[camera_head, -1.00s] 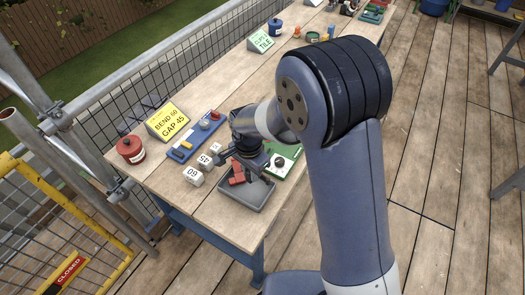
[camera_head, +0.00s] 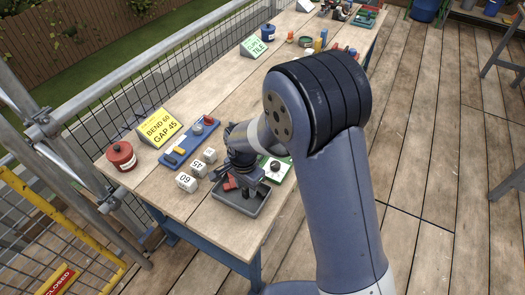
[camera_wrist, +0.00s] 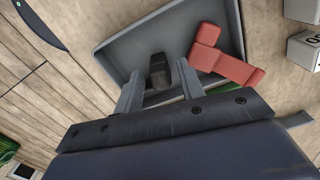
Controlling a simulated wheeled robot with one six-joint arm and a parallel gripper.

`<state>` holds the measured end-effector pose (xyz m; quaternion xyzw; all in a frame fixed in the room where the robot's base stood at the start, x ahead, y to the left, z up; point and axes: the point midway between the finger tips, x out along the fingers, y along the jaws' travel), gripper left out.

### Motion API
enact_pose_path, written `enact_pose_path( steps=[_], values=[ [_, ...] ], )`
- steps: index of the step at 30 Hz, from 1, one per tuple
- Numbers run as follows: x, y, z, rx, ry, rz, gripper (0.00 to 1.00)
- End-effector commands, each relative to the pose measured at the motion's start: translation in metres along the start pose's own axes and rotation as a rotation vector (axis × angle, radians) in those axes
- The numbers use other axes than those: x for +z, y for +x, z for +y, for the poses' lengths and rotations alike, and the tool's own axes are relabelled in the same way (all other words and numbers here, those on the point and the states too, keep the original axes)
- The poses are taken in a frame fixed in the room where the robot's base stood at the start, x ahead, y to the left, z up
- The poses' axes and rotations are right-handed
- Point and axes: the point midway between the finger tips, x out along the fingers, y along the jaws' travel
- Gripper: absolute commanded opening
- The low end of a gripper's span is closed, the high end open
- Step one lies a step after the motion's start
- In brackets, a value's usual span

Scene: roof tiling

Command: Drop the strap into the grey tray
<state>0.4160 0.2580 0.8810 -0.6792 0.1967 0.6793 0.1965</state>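The grey tray (camera_head: 262,205) lies at the near edge of the workbench, and its rim also shows in the wrist view (camera_wrist: 118,50). My gripper (camera_wrist: 160,80) is over the tray, pointing down, with its two grey fingers apart. A small dark grey piece (camera_wrist: 159,68) shows between the fingertips, with a narrow gap on each side. It may be the strap, and I cannot tell its height above the tray floor. A red angled piece (camera_wrist: 207,58) lies at the right side of the tray in the wrist view, one end overlapping the rim.
White number blocks (camera_head: 187,182) stand left of the tray. Beyond them are a blue tool holder (camera_head: 190,143), a yellow sign (camera_head: 159,128) reading "BEND 60 GAP 45" and a red pot (camera_head: 121,156). A green board (camera_head: 280,170) lies close behind the tray.

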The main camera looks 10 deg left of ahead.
Motion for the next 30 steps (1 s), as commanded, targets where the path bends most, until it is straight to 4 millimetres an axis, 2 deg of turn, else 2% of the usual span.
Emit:
enact_pose_path(
  steps=[8, 13, 17, 24, 30],
  values=[
    [0.000, 0.000, 0.000, 0.000, 0.000, 0.000, 0.43],
    [0.000, -0.010, -0.001, -0.003, 0.000, 0.001, 0.43],
    [0.000, -0.031, -0.001, -0.005, 0.000, 0.002, 0.43],
    [0.000, -0.080, -0.001, -0.005, 0.000, 0.002, 0.43],
    [0.000, -0.103, -0.001, -0.002, 0.000, 0.001, 0.43]
  ],
)
